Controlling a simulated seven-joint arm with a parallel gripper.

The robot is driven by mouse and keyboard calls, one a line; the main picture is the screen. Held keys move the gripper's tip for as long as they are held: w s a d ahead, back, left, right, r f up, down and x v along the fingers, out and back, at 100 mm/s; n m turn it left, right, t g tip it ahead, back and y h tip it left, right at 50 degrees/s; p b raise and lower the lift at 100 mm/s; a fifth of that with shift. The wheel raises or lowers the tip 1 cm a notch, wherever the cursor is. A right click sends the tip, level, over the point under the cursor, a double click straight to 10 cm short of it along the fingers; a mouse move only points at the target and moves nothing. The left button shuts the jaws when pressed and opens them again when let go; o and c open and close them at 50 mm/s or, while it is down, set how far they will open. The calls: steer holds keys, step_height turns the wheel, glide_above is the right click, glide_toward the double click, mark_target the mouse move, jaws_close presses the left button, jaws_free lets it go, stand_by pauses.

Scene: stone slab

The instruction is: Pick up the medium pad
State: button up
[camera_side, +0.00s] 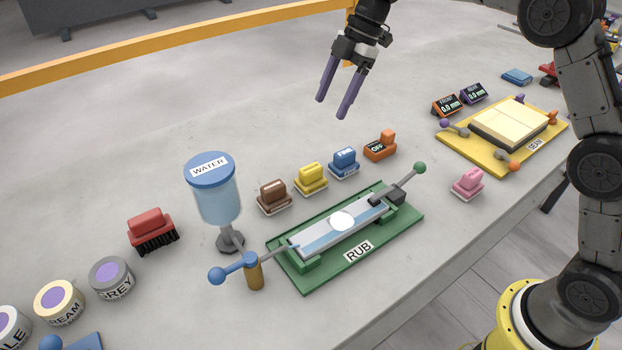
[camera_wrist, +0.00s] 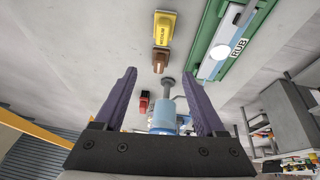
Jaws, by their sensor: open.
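The medium pad is a yellow block with a raised grip on top. It stands on the slab in the side view (camera_side: 311,177), between a brown pad (camera_side: 274,194) and a blue pad (camera_side: 344,162). In the wrist view the yellow pad (camera_wrist: 164,28) shows the word MEDIUM near the top, just beyond the brown pad (camera_wrist: 160,60). My gripper (camera_side: 331,108) is open and empty, its purple fingers hanging well above the slab, behind the row of pads. In the wrist view my gripper (camera_wrist: 160,74) has its fingers wide apart.
A green RUB stand (camera_side: 402,228) holds a tray in front of the pads. A water bottle (camera_side: 217,200) stands left of them. An orange OFF block (camera_side: 380,145) ends the row at right. A red brush (camera_side: 150,230) and a pink pad (camera_side: 468,181) stand farther off.

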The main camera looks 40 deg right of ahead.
glide_toward(311, 167)
steer(key=shift+g, duration=0.4)
steer(key=x, duration=0.4)
steer(key=shift+a, duration=0.15)
steer(key=shift+w+x, duration=0.1)
steer(key=shift+x, duration=1.45)
steer(key=shift+w+x, duration=0.15)
steer(key=shift+x, duration=1.45)
jaws_close()
